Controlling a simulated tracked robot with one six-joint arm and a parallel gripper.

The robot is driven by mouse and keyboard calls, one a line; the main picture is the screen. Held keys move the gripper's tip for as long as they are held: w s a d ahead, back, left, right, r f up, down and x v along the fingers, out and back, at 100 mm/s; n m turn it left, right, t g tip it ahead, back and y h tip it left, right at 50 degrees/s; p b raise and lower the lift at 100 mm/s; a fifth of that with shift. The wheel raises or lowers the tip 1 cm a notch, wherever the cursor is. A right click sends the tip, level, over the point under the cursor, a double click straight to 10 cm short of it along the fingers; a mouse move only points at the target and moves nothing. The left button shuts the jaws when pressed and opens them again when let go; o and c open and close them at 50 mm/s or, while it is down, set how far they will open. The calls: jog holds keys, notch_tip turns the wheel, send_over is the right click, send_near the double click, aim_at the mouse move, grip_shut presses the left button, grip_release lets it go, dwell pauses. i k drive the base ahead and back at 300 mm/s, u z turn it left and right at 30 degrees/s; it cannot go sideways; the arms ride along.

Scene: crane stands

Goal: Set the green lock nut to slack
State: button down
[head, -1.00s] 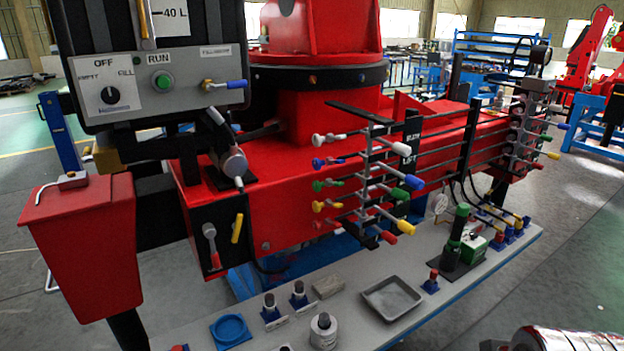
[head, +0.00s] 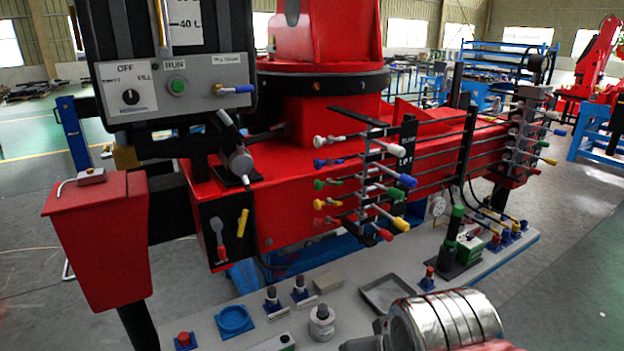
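On the red crane beam is a stack of coloured parts. No part is plainly readable as a lock nut, and I cannot tell whether the green one is tight or slack. My arm (head: 440,322) shows as a ribbed silver cylinder at the bottom right, nearer the camera than the bench. My gripper's fingertips are not visible.
A red bin (head: 100,240) and a control panel (head: 175,90) stand left. A second lever stack (head: 525,135) is right.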

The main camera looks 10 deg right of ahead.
aim_at(336, 183)
jog(key=u, duration=0.55)
jog(key=i, duration=1)
jog(key=u, duration=0.05)
